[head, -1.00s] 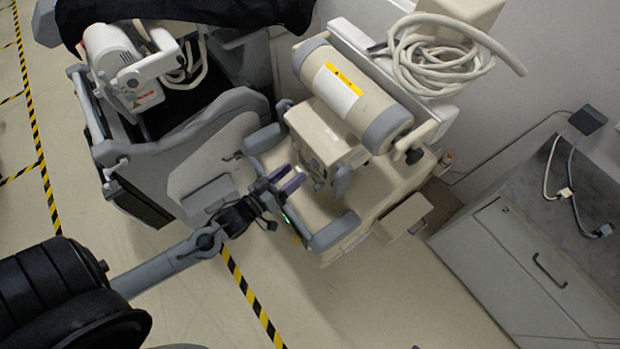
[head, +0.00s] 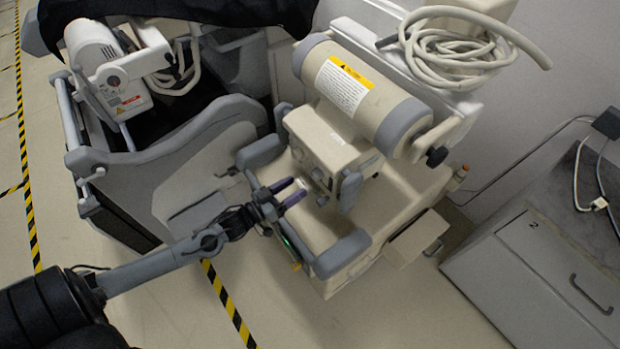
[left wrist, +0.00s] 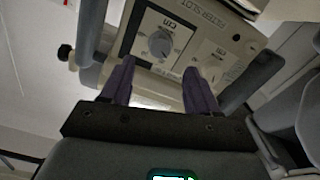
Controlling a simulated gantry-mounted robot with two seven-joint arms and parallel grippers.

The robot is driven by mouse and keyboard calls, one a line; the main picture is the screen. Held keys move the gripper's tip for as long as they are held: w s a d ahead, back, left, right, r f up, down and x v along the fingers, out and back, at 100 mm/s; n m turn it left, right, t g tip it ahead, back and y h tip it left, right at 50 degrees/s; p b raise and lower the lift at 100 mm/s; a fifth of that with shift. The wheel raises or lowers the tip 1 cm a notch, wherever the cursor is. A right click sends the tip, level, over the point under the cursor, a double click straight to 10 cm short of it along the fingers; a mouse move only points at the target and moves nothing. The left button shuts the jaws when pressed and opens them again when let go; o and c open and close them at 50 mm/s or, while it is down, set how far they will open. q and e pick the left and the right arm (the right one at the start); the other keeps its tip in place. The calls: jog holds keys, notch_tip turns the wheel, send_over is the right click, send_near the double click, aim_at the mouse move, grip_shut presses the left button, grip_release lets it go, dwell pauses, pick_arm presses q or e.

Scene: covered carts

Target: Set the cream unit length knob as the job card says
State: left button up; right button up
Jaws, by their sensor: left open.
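The cream unit (head: 330,140) stands in the middle of the head view, with a cylindrical tank on top and a yellow warning label. In the left wrist view its control panel (left wrist: 205,22) shows a round grey length knob (left wrist: 160,44) with a dial marked "cm". A smaller knob (left wrist: 212,72) sits on the panel to the right of it. My left gripper (head: 292,191) is open in front of the panel, its purple fingers pointing at it. In the left wrist view its fingers (left wrist: 158,88) are apart, below the length knob and not touching it. The job card is not identifiable. My right gripper is not in view.
A grey cart with a white device (head: 105,70) stands at the left, with black cloth (head: 180,12) above. A coiled hose (head: 450,50) lies behind the tank. A drawer cabinet (head: 540,265) stands at the right. Striped floor tape (head: 230,305) crosses the open floor.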

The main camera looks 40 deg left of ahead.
aim_at(313, 176)
pick_arm(q)
jog(key=x, duration=0.6)
jog(key=shift+w+d, duration=0.1)
jog(key=shift+w, duration=0.2)
jog(key=shift+c, duration=0.2)
jog(key=c, duration=1)
